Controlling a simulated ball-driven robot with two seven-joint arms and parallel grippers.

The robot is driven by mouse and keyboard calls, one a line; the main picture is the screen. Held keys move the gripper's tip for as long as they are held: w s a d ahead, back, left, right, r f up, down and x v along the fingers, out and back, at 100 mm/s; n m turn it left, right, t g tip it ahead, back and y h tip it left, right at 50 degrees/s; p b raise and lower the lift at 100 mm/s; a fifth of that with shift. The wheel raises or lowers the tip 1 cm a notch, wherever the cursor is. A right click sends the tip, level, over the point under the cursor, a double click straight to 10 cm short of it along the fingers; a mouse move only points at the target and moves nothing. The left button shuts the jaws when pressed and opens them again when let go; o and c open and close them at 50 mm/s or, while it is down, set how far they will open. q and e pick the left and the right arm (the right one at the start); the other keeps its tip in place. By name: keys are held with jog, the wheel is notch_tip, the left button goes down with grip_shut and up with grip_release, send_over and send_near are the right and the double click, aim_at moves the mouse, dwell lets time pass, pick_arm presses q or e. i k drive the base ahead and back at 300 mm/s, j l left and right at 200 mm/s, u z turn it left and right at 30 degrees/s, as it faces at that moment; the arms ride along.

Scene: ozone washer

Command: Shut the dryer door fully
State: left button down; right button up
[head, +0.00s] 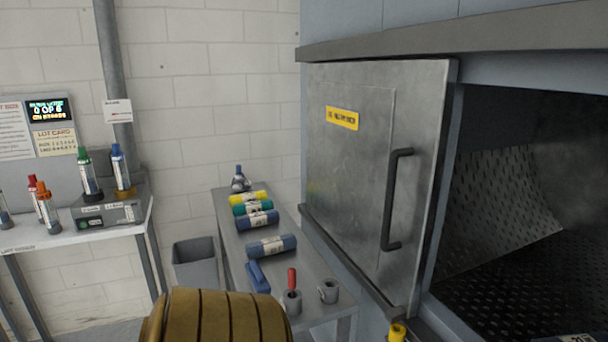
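The dryer door (342,190) is a grey metal panel with a yellow label (342,118) and a black vertical bar handle (394,200) near its right edge. It stands to the left of the dryer opening (525,190), which is uncovered. A dark perforated drum interior shows through the opening. A rail (350,262) runs below the door and a thick ledge (450,32) runs above it. Neither of my grippers is in view, and nothing touches the handle.
A low grey table (232,226) beside the dryer holds several rolls, cups and a blue object. A grey bin (195,262) stands left of it. A bench (62,240) with several coloured-cap tubes is at the far left. A yellow-topped item (397,331) shows below the door.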

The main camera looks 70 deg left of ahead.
aim_at(377, 130)
jog(key=k+j, duration=0.1)
jog(key=j, duration=0.35)
jog(key=k+j+z, duration=0.1)
jog(key=j, duration=0.3)
jog(key=k+j, duration=0.1)
jog(key=j, duration=0.35)
jog(key=k+j, duration=0.15)
jog(key=j, duration=0.25)
jog(key=k+j+z, duration=0.1)
jog(key=j, duration=0.35)
jog(key=k+j, duration=0.15)
jog(key=j, duration=0.25)
jog(key=k+j+z, duration=0.1)
jog(key=j, duration=0.3)
